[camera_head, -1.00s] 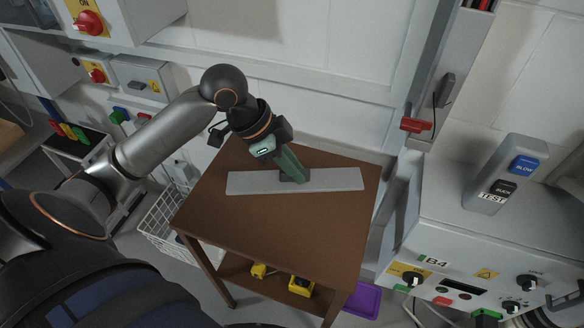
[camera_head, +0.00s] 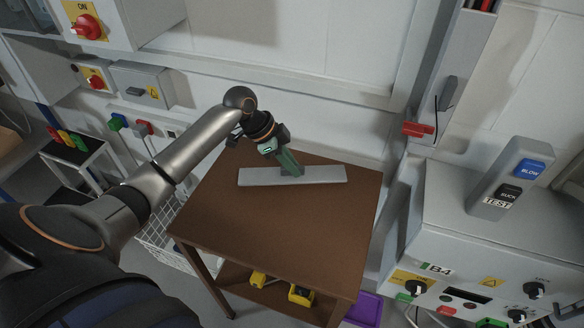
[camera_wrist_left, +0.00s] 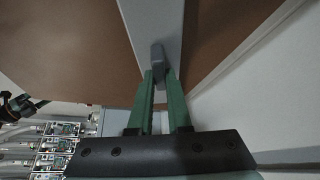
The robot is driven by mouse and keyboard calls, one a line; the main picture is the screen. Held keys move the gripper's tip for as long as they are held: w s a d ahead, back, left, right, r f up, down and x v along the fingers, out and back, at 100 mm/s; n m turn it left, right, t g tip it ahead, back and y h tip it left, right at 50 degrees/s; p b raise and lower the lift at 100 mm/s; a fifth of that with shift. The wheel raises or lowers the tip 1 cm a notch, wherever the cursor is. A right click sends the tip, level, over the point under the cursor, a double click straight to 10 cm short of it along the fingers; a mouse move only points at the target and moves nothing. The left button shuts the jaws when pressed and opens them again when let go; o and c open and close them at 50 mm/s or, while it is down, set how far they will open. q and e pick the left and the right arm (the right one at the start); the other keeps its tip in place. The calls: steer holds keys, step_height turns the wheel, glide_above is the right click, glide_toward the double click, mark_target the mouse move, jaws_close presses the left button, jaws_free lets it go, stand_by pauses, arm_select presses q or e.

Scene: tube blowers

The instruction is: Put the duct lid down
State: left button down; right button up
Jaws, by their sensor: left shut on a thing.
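The duct lid (camera_head: 325,175) is a long, flat, light grey strip with a small handle. It is level over the back part of the brown table (camera_head: 280,225), its long side running left to right. I cannot tell whether it touches the tabletop. My left gripper (camera_head: 291,170), with green fingers, comes down from the upper left onto the lid's middle. In the left wrist view the gripper (camera_wrist_left: 161,78) is shut on the handle (camera_wrist_left: 158,56), and the lid (camera_wrist_left: 152,18) runs away between the fingers. My right gripper is not in view.
The tabletop in front of the lid is bare. The white wall stands close behind the table. The grey control cabinet (camera_head: 440,245) is on the right, a wire basket (camera_head: 160,245) on the left. Yellow items (camera_head: 300,295) lie on the lower shelf; a purple bin (camera_head: 364,309) is on the floor.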

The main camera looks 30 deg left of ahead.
arm_select(q)
steer(key=shift+f, duration=0.55)
steer(key=c, duration=0.9)
jaws_free()
steer(key=shift+o, duration=0.2)
steer(key=p+v, duration=0.1)
steer(key=v, duration=1.1)
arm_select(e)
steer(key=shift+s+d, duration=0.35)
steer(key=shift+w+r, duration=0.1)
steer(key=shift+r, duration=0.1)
